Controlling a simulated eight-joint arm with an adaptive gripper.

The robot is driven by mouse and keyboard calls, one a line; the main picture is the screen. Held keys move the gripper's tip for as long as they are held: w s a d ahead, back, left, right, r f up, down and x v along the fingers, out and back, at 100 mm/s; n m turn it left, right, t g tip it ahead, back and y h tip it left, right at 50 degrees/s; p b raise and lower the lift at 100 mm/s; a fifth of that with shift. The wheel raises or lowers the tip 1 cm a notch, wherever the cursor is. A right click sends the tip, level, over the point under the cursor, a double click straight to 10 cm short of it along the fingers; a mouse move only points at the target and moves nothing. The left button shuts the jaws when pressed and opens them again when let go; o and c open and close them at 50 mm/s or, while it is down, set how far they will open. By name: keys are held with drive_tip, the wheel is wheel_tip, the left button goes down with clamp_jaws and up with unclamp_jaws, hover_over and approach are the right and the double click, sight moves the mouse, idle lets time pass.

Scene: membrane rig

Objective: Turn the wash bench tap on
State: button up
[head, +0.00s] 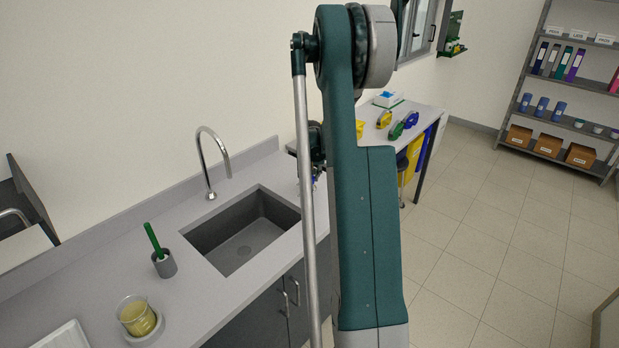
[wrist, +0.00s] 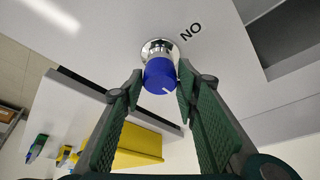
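The wash bench tap has a curved chrome spout (head: 212,160) standing behind the sink (head: 243,240) in the head view. In the wrist view a blue knob (wrist: 159,75) with a short white mark sits on a round chrome base (wrist: 158,46) on a pale surface. Dark letters reading "NO" as pictured (wrist: 190,31) are beside it, to the upper right. My gripper (wrist: 159,72) is open, its green-padded fingertips on either side of the knob, very close to it. I cannot tell whether they touch it. My arm hides most of the gripper in the head view. No water shows at the spout.
A grey cup with a green-handled brush (head: 164,262) and a beaker of yellowish liquid (head: 137,316) stand on the bench (head: 100,275) left of the sink. A farther table (head: 425,115) with coloured items is behind my arm. The floor at right is clear.

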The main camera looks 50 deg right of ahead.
drive_tip(key=c, duration=0.4)
drive_tip(key=shift+n, duration=0.3)
drive_tip(key=n+b, duration=0.1)
drive_tip(key=n, duration=0.1)
drive_tip(key=n+y+b, duration=0.1)
drive_tip(key=shift+s+d+f+n+t, duration=0.1)
drive_tip(key=shift+s+d+n+t, duration=0.05)
drive_tip(key=shift+n+t, duration=0.25)
drive_tip(key=shift+n+t+y+b, duration=0.3)
drive_tip(key=shift+n+y+b, duration=0.7)
drive_tip(key=shift+n, duration=1.2)
drive_tip(key=o, duration=0.9)
drive_tip(key=shift+r, duration=0.2)
